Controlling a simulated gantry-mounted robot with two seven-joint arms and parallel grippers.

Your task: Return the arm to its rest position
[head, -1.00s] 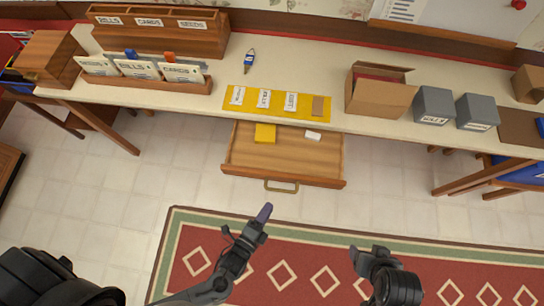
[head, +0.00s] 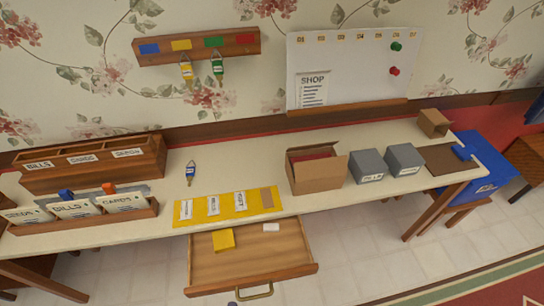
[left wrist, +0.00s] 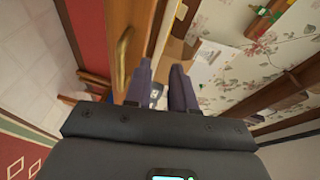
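My left gripper (left wrist: 161,78) shows in the left wrist view with its two dark purple fingers apart and nothing held between them. In the head view only a small purple tip (head: 232,303) shows at the bottom edge, just below the drawer handle. The rest of my left arm is out of the head view. My right arm and right gripper are not in view.
The drawer (head: 205,270) under the table (head: 240,168) stands open, holding a yellow block (head: 223,240) and a small white piece (head: 271,227). Its brass handle (head: 252,293) sticks out in front. A cardboard box (head: 320,178) and grey boxes stand on the table.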

